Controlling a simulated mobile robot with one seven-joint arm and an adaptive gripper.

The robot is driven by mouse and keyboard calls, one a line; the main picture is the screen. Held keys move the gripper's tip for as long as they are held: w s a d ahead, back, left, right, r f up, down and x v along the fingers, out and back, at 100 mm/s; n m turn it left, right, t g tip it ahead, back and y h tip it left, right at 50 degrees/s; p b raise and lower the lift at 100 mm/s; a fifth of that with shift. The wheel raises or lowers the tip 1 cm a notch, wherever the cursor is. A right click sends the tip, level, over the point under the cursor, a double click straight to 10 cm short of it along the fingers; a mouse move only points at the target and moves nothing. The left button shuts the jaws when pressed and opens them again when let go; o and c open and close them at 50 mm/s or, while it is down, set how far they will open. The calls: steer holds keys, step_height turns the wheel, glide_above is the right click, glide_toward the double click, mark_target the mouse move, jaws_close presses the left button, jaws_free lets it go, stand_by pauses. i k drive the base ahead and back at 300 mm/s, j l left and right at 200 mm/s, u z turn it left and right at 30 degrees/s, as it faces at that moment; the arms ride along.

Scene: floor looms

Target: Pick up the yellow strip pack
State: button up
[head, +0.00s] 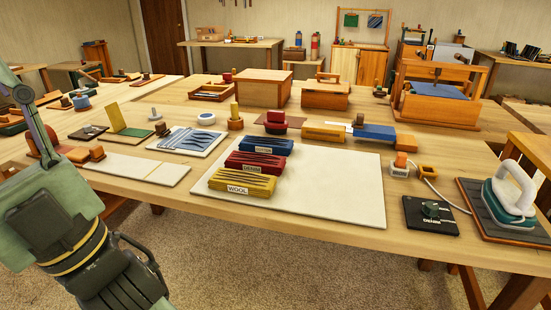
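The yellow strip pack (241,183) lies on a white board (335,185) near the front of the wooden table. It has dark strips on top and a white label reading WOOL on its front. A red strip pack (256,163) lies just behind it, and a blue strip pack (266,146) behind that. My gripper (135,285) is at the lower left, in front of the table edge and apart from the yellow pack. It is dark and points down; its fingertips are not clear, so its opening cannot be told.
A white tray (193,141) with blue pieces is left of the packs. The white board is bare right of the packs. Wooden boxes (263,88) stand behind.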

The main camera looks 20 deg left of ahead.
mark_target(243, 183)
steer(key=i+l, duration=0.2)
steer(key=l, duration=0.15)
steer(key=i+l+u, duration=0.15)
steer(key=l+u, duration=0.15)
steer(key=i+l+u, duration=0.15)
steer(key=l+u, duration=0.15)
steer(key=l, duration=0.15)
steer(key=u, duration=1.2)
